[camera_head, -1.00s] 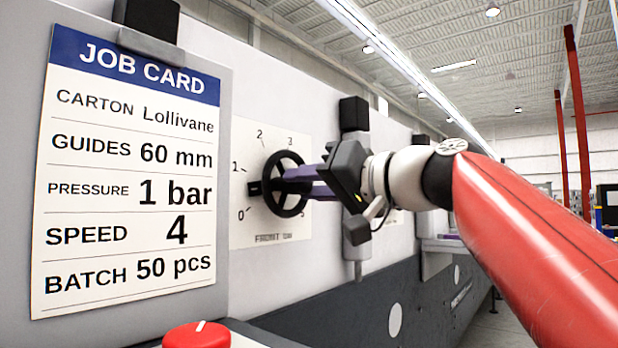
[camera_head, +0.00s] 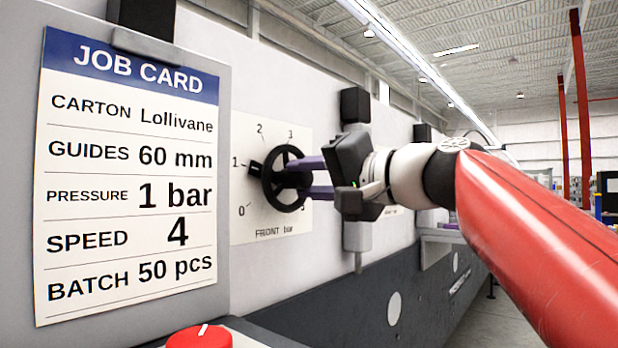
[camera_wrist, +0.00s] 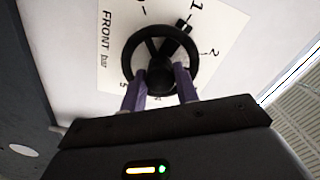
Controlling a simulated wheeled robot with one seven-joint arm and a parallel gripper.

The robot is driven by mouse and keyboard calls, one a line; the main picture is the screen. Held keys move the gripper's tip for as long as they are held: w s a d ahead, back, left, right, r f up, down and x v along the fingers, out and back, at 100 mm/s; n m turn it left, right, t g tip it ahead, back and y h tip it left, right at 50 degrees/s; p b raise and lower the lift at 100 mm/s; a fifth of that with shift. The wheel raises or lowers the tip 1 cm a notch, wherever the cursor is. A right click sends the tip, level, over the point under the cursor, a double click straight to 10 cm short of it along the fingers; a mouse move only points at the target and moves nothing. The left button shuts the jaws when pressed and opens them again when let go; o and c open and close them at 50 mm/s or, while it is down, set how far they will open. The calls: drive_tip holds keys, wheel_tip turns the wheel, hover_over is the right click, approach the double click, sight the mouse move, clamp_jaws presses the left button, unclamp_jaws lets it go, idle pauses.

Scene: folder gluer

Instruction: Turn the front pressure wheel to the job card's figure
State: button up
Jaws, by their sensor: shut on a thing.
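The front pressure wheel (camera_head: 286,178) is a black handwheel on a white dial plate (camera_head: 246,213) marked "FRONT bar", with figures from 0 upward. Its black pointer block (camera_head: 256,169) is at or very near the 1 mark. In the wrist view the wheel (camera_wrist: 131,70) shows its pointer (camera_wrist: 184,25) beside the 1. My gripper (camera_head: 300,186), with purple fingers, is shut on the wheel's middle; in the wrist view the fingers (camera_wrist: 160,88) sit either side of the hub. The job card (camera_head: 128,180) at left reads pressure 1 bar.
A red knob (camera_head: 199,338) shows at the bottom edge, below the card. The white machine wall runs away to the right, with black blocks (camera_head: 354,105) standing out from it beyond the wheel. Open floor shows at the far right.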

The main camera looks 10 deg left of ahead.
drive_tip(key=o, duration=1)
drive_tip(key=shift+c, duration=0.2)
drive_tip(key=b+v, duration=0.1)
drive_tip(key=v, duration=0.6)
drive_tip(key=shift+s+d, duration=0.2)
drive_tip(key=shift+d, duration=0.15)
